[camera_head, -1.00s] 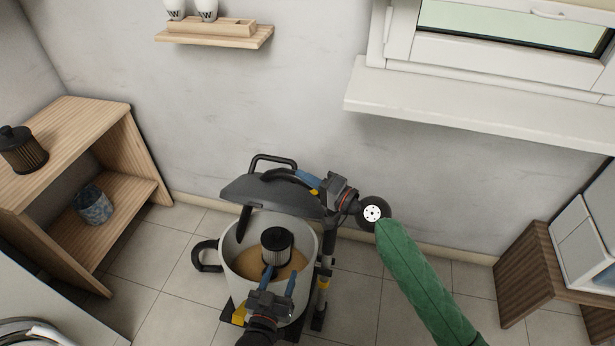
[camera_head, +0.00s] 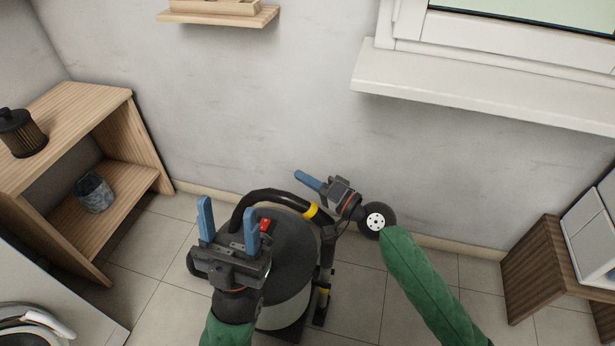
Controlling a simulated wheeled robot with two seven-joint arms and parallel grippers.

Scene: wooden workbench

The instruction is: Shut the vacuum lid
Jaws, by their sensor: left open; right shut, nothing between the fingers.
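The vacuum (camera_head: 285,314) stands on the tiled floor at the lower middle. Its dark lid (camera_head: 293,253) now lies flat over the pale drum, covering the opening. A black hose (camera_head: 277,195) with a yellow ring arches over the lid. My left gripper (camera_head: 228,222) is open, with its two blue fingers spread and pointing up, above the left part of the lid. It hides part of the lid and drum, so I cannot tell whether it touches. My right gripper (camera_head: 309,181) is shut and empty, just behind and right of the lid, near the wall.
A wooden shelf unit (camera_head: 120,115) at the left holds a dark filter (camera_head: 20,134) on top and a patterned pot (camera_head: 93,192) below. A wooden cabinet (camera_head: 545,262) stands at the right. A white windowsill (camera_head: 470,95) juts out above. Floor tiles (camera_head: 165,264) left of the vacuum are clear.

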